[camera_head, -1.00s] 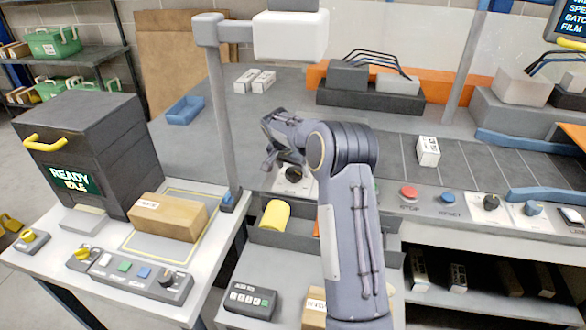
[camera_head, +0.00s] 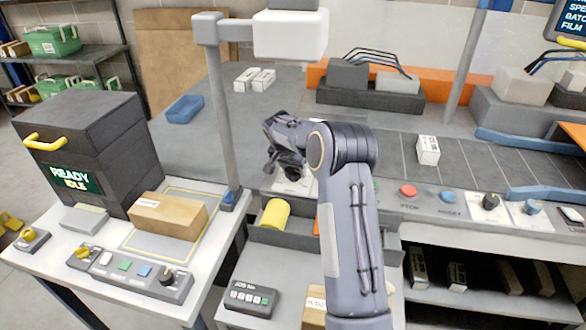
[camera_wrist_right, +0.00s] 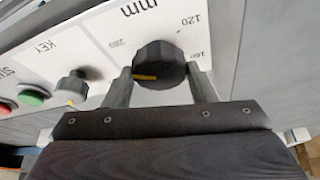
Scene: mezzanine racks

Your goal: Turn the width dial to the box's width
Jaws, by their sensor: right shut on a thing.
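The width dial (camera_wrist_right: 160,60) is a black knob with a yellow pointer mark, on a white plate marked "mm", with 120 and other numbers around it. In the right wrist view its mark lies at the knob's lower left. My right gripper (camera_wrist_right: 160,74) is shut on the dial, one finger on each side. In the head view the right gripper (camera_head: 283,163) covers most of the dial, and only part of its white plate (camera_head: 292,186) shows. A brown cardboard box (camera_head: 168,217) lies inside a yellow outline on the left table. My left gripper is not in view.
A KEY knob (camera_wrist_right: 72,88) and a green button (camera_wrist_right: 31,97) sit beside the dial. A red STOP button (camera_head: 408,190) and a blue RESET button (camera_head: 447,197) are further right. Below is an open drawer with a yellow roll (camera_head: 276,214).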

